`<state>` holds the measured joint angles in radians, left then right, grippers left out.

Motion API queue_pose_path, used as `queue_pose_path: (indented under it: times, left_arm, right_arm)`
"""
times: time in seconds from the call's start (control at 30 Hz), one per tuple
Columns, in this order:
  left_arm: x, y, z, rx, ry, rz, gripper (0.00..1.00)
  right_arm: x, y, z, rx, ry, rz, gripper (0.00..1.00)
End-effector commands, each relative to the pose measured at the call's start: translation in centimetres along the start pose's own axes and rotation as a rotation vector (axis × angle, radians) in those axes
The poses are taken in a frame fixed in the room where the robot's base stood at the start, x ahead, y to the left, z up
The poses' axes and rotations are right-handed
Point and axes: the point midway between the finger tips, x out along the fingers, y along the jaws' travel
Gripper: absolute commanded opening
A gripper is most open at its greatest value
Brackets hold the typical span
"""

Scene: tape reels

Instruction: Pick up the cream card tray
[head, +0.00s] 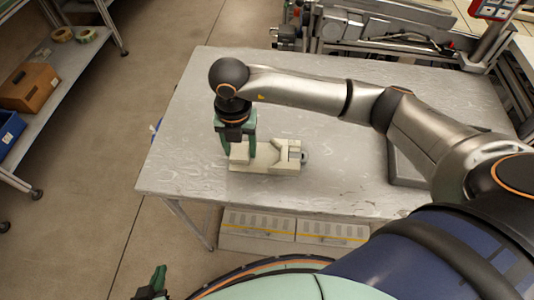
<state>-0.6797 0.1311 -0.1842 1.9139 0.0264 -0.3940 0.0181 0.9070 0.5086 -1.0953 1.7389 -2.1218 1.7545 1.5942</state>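A cream piece (282,167) with a long flat base and raised blocks lies on the grey metal table, left of its middle near the front edge. It is the only cream thing on the table, and I cannot tell for sure that it is the card tray. My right gripper (239,150) points down at its left end, with green fingers apart on either side of a raised cream block. I cannot tell whether they touch it. My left gripper (154,287) shows only in part at the bottom left, away from the table, and its opening cannot be made out.
The metal table (185,165) is mostly clear at the left and back. A grey flat object (405,172) lies partly under my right arm. A shelf at the left holds a cardboard box (28,88), a blue bin (9,130) and tape rolls (62,35). Machinery (375,35) stands behind.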

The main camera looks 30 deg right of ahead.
Motion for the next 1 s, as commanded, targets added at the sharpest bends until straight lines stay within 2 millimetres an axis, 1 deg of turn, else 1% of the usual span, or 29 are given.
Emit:
queue_pose_path:
  times: [0.03,0.07,0.4,0.5,0.83,1.0]
  left_arm:
    - [0.0,0.0,0.0,0.0,0.0,0.0,0.0]
    - [0.0,0.0,0.0,0.0,0.0,0.0,0.0]
    - [0.0,-0.01,-0.02,0.0,0.0,0.0,0.0]
    - [0.01,-0.01,-0.03,0.0,0.0,0.0,0.0]
    - [0.01,-0.02,-0.04,0.0,0.001,0.0,0.0]
    - [0.1,-0.02,0.04,0.0,0.001,0.0,0.0]
  right_arm:
    - [-0.03,0.02,0.0,0.0,0.0,0.0,0.51]
    - [-0.03,0.02,0.0,0.0,0.0,0.0,0.48]
    - [-0.04,0.02,0.0,0.0,0.0,0.0,0.1]
    - [-0.04,0.01,0.0,0.0,0.0,0.0,0.0]
    - [-0.08,0.02,0.02,0.0,-0.001,0.001,0.0]
    - [-0.71,0.04,0.05,0.0,-0.002,0.001,0.0]
